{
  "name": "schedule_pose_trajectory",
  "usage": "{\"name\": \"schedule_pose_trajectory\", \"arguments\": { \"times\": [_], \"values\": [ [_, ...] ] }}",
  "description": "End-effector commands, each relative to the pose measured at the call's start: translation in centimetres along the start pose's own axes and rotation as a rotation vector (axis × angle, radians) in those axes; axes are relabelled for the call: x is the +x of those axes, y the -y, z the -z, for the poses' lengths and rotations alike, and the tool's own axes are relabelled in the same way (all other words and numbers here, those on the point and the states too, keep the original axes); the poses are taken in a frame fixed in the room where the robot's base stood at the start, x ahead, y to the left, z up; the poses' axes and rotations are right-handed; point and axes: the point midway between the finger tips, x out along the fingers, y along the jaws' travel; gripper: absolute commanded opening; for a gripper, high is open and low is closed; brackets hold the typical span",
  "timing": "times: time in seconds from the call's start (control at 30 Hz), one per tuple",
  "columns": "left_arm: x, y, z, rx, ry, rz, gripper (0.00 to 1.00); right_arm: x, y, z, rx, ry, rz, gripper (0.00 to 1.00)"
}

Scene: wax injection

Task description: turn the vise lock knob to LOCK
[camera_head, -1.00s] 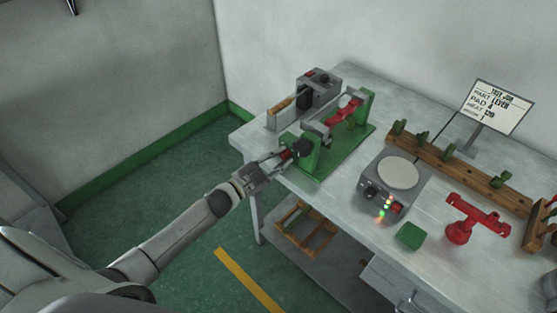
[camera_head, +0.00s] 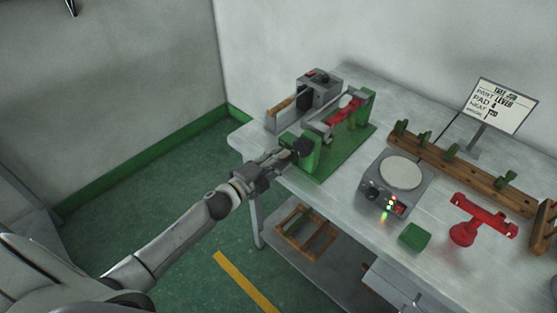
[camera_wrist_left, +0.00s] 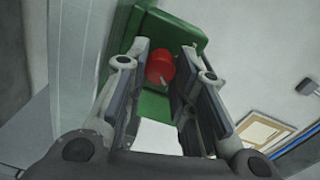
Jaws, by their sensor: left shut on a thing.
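The green vise (camera_head: 333,158) stands at the near left corner of the table, with a red piece (camera_head: 345,110) in its upper part. In the left wrist view a round red knob (camera_wrist_left: 160,68) with a small pale mark sits on the vise's green end block (camera_wrist_left: 185,28). My left gripper (camera_head: 285,157) reaches the vise's near left end. In the wrist view its fingers (camera_wrist_left: 160,85) stand on both sides of the red knob and are shut on it. The fingers hide the knob in the head view. I cannot read any LOCK marking. My right gripper is not in view.
A grey box device (camera_head: 319,88) stands behind the vise. A grey unit with a round pale plate (camera_head: 399,173) and lit lamps is to its right. A green block (camera_head: 412,236), a red stand (camera_head: 462,233), a wooden rack (camera_head: 465,172) and a sign (camera_head: 498,106) are farther right.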

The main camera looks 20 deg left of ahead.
Motion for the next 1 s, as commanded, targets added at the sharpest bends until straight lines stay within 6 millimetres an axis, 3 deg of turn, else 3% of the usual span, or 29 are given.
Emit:
{"name": "schedule_pose_trajectory", "arguments": {
  "times": [0.5,0.53,0.67,1.0],
  "values": [
    [-0.02,-0.03,-0.05,0.018,0.002,-0.001,0.0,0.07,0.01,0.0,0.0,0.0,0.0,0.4],
    [-0.02,-0.03,-0.05,0.018,0.002,-0.001,0.28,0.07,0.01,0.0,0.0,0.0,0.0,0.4],
    [-0.02,-0.03,-0.04,0.018,0.002,-0.001,0.44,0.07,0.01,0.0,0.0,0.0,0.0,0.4],
    [-0.03,-0.1,-0.02,0.017,0.001,-0.002,0.47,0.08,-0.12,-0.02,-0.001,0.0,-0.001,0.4]
  ]
}}
